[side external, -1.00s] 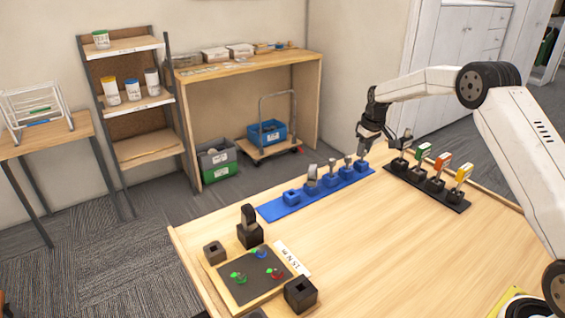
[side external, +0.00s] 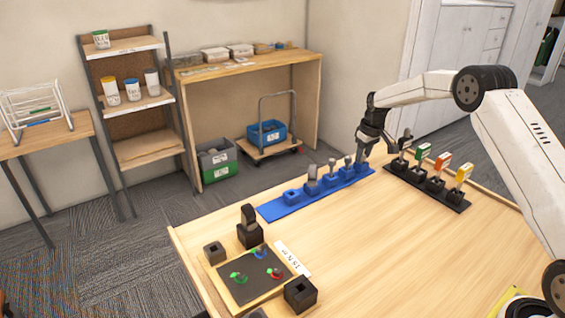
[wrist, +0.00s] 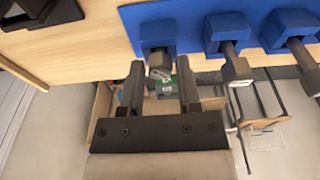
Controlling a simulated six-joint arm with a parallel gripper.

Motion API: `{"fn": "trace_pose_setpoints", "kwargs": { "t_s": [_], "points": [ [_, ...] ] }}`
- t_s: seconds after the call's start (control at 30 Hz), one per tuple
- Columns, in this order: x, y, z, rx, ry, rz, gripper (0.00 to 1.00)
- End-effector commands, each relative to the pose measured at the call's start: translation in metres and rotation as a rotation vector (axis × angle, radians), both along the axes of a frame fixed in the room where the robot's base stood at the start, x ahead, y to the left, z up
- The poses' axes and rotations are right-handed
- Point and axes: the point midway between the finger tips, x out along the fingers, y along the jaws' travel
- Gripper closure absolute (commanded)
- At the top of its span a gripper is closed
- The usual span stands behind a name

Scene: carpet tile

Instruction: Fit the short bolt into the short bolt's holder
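A blue strip (side external: 268,211) carries a row of blue holders; grey bolts stand in several of them. The leftmost blue holder (side external: 291,197) looks empty. My gripper (side external: 364,151) is at the strip's far right end, above the last holder (side external: 361,169). In the wrist view my gripper (wrist: 160,75) is open, with one finger on each side of a grey bolt head (wrist: 160,70) and gaps beside it. That bolt stands in a blue holder (wrist: 158,35). I cannot tell which bolt is the short one, as no labels are readable.
A black strip (side external: 455,206) with green, orange and yellow-topped pieces stands close right of my gripper. A wooden-framed board (side external: 243,289), black blocks (side external: 300,295) and a white label card (side external: 292,259) lie at front left. The table middle is clear.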

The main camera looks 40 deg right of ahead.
Motion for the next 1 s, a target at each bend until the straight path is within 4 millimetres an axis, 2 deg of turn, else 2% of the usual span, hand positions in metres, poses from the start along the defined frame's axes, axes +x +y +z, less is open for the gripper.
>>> {"fn": "trace_pose_setpoints", "kwargs": {
  "t_s": [0.03, 0.07, 0.1, 0.57, 1.0],
  "points": [
    [0.0, 0.0, 0.0, 0.0, 0.0, 0.0, 0.38],
    [0.0, 0.0, 0.0, 0.0, 0.0, 0.0, 0.29],
    [0.0, 0.0, 0.0, 0.0, 0.0, 0.0, 0.26],
    [-0.001, 0.0, 0.007, 0.0, 0.0, 0.0, 0.26],
    [-0.009, 0.0, 0.057, -0.001, -0.001, 0.0, 0.26]
  ]
}}
